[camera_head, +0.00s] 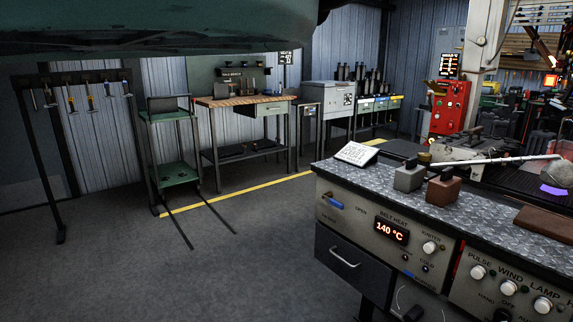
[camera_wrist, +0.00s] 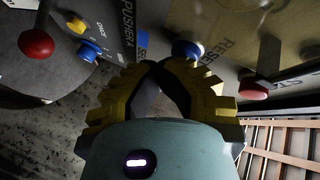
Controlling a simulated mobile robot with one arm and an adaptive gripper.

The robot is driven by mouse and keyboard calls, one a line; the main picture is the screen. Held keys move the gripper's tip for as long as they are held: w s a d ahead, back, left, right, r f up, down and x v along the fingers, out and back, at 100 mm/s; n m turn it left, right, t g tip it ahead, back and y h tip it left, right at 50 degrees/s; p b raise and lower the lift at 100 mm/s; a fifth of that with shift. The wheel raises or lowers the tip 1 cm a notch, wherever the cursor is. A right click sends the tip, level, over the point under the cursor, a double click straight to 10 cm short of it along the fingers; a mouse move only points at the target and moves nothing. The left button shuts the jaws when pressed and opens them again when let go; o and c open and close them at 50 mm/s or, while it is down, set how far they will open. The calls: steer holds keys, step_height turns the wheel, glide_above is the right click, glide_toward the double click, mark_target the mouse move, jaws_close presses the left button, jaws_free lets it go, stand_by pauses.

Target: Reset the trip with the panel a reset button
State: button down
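In the wrist view my gripper (camera_wrist: 160,70) has yellow ribbed fingers, and its dark tips meet, with nothing seen between them. A round blue button (camera_wrist: 187,50) on a tan panel (camera_wrist: 218,30) lies just beyond the tips and slightly to their right. Lettering beginning "RESE" is beside it, partly cut off by the finger. I cannot tell whether the tips touch the button. A second blue button (camera_wrist: 85,53) sits on a dark panel marked "PUSHER A". My gripper does not show in the head view.
In the wrist view a red knob (camera_wrist: 36,42) and yellow button (camera_wrist: 78,26) are at left, and a red button (camera_wrist: 252,91) at right.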

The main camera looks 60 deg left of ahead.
steer(key=shift+r, duration=0.1)
steer(key=s+p, duration=0.1)
steer(key=s, duration=0.4)
steer(key=shift+s+d, duration=0.1)
steer(key=shift+s, duration=0.25)
stand_by(0.5)
